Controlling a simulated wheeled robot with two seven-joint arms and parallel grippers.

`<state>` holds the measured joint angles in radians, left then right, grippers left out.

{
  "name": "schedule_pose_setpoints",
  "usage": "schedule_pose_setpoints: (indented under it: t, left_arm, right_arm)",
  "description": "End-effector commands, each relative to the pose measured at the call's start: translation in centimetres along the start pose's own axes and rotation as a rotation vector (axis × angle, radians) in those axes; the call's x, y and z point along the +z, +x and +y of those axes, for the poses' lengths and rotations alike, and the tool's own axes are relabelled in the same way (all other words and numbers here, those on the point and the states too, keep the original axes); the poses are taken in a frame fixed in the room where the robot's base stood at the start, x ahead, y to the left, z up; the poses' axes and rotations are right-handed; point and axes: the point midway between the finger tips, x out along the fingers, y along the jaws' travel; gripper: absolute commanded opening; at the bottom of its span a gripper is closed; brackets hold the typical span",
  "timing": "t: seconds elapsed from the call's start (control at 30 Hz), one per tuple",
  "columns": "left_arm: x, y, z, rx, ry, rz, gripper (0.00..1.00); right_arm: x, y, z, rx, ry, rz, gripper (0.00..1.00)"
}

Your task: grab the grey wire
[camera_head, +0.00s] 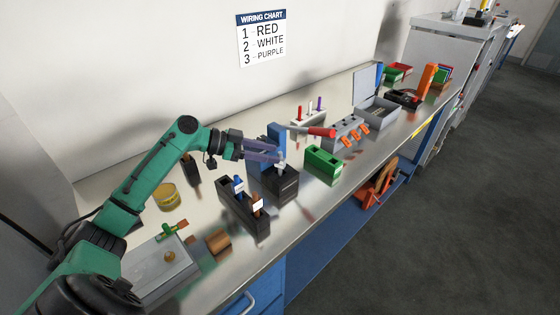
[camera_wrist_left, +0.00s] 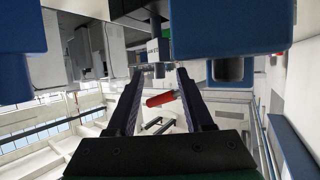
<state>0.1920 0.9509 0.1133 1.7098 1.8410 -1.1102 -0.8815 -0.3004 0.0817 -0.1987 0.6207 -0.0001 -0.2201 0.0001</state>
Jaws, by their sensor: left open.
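A small grey-white piece (camera_head: 281,163), which looks like the grey wire, stands upright in a black holder (camera_head: 283,185) near the middle of the bench. My left gripper (camera_head: 276,154) reaches in from the left, with its fingertips close to the top of that piece. In the left wrist view the two fingers (camera_wrist_left: 160,74) are apart and nothing is clasped between them. A dark part with a pale label (camera_wrist_left: 153,46) shows just beyond the tips; I cannot tell whether it is the wire. My right gripper is not in view.
A green block (camera_head: 323,168) is at the right. A red-handled tool (camera_head: 320,132) and a blue upright (camera_head: 276,132) are close behind the gripper.

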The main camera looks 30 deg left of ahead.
Motion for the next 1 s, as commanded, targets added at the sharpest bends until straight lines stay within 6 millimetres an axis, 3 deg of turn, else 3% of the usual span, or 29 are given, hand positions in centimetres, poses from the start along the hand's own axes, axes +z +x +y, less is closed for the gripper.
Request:
schedule_pose_setpoints:
  t: [0.07, 0.2, 0.4, 0.47, 0.53, 0.57, 1.0]
  left_arm:
    - [-1.1, 1.3, 0.0, 0.001, 0.001, 0.003, 0.52]
    - [-0.5, 3.5, 0.0, 0.001, 0.000, 0.001, 0.52]
    - [-0.2, 3.7, 0.0, 0.000, 0.000, -0.001, 0.52]
    - [-0.2, 3.7, 0.0, 0.000, 0.000, -0.001, 0.33]
    - [-0.2, 3.7, 0.0, 0.000, 0.000, -0.001, 0.06]
    - [-0.2, 3.7, 0.0, 0.000, 0.000, -0.001, 0.00]
    - [-0.8, 3.4, -0.1, 0.000, 0.003, 0.001, 0.00]
  right_arm:
    - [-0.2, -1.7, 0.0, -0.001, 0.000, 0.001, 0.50]
    - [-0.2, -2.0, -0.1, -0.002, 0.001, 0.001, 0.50]
    - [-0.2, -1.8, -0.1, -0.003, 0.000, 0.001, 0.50]
    - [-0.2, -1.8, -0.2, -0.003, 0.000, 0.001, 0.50]
    - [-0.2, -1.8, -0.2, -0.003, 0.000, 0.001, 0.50]
    - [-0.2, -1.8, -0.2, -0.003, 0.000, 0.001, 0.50]
    - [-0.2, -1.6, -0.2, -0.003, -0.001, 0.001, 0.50]
